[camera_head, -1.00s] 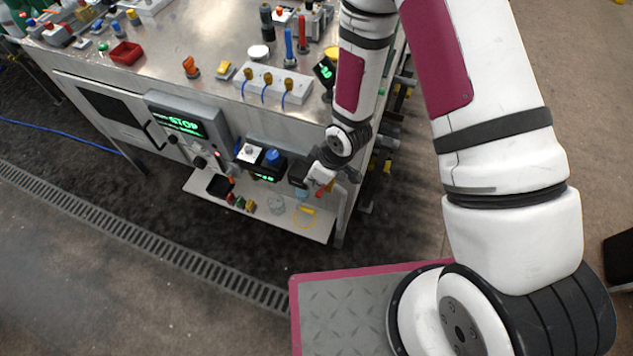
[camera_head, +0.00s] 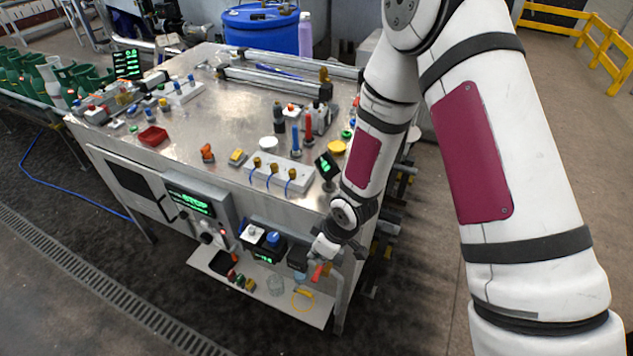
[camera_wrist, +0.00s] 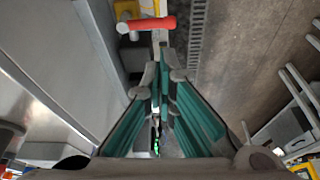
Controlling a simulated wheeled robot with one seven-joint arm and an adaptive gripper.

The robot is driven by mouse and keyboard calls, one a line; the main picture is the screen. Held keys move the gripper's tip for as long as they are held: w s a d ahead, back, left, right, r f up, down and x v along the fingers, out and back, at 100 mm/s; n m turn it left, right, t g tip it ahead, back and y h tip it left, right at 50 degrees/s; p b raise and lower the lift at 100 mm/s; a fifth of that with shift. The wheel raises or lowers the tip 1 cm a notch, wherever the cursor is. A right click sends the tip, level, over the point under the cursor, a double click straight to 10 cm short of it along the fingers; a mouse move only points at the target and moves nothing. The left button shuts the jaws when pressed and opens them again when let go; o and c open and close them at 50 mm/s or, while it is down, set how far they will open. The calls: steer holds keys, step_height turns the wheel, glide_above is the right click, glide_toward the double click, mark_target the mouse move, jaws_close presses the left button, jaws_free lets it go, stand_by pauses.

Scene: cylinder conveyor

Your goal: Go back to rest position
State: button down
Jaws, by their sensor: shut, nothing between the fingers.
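My gripper (camera_wrist: 159,85) shows in the wrist view with its two teal-lined fingers converging, shut and empty. In the head view my arm reaches down along the right end of the metal workbench (camera_head: 225,128), and its wrist is low in front of that end. A red cylindrical piece (camera_wrist: 150,24) lies beyond the fingertips in the wrist view, apart from them. In the head view the fingertips are too small and dark to make out against the bench front.
A low white shelf (camera_head: 318,313) holds small parts below the gripper area. A control panel (camera_head: 190,203) reads STOP. A white block with blue cables (camera_head: 282,178) and a tilted display (camera_head: 328,165) stand near my forearm. Open floor lies right and in front.

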steer(key=w+d+r+m+t+h+b, duration=0.1)
steer(key=d+r+m, duration=0.1)
steer(key=d+r, duration=0.5)
steer(key=w+d+r+m+t+h+b, duration=0.1)
steer(key=w+d+r+m, duration=0.1)
steer(key=r, duration=0.8)
steer(key=w+d+r+m+t+h+b, duration=0.1)
steer(key=d+r+m+b, duration=0.15)
steer(key=d+r, duration=0.45)
steer(key=s+d+r+m+b, duration=0.1)
steer(key=s+r+m, duration=0.4)
steer(key=s+r, duration=0.6)
steer(key=shift+s+r+t+b, duration=0.35)
steer(key=shift+s+t, duration=0.05)
steer(key=shift+s, duration=0.7)
